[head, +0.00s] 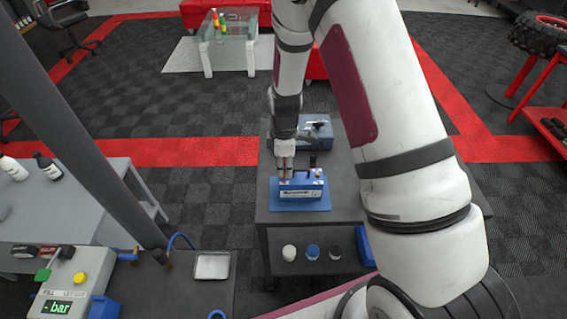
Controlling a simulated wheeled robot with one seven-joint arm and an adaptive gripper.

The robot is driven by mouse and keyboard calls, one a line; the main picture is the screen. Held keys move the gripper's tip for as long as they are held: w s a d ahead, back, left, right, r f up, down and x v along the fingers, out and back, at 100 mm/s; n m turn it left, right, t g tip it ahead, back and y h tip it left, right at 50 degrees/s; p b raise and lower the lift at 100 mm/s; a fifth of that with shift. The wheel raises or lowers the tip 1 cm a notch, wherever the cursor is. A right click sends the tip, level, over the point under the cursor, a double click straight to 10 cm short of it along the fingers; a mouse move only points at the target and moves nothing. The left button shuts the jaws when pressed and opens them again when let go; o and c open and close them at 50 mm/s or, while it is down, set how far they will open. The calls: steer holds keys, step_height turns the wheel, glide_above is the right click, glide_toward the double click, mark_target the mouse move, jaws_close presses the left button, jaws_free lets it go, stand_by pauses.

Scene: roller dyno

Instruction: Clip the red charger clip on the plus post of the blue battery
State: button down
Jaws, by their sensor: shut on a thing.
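The blue battery (316,187) stands on a blue mat (285,207) on a dark cart top, with a pale label on its front. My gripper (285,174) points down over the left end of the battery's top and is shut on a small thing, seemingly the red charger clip. The clip is mostly hidden between the fingers, with only a hint of red near their tips. I cannot tell whether it touches the plus post. A small dark upright piece (313,162) shows at the battery's right end.
A blue box-shaped unit (318,134) stands behind the battery, partly hidden by my arm. White, blue and black jars (312,251) sit below the cart's front edge. A grey bench with a gauge box (62,290) is at lower left. The cart top left of the mat is narrow.

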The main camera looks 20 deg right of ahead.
steer(key=shift+f, duration=0.75)
stand_by(1.2)
stand_by(0.5)
steer(key=c, duration=1.4)
jaws_free()
step_height(320, 180, up, 12)
steer(key=shift+w+r, duration=0.1)
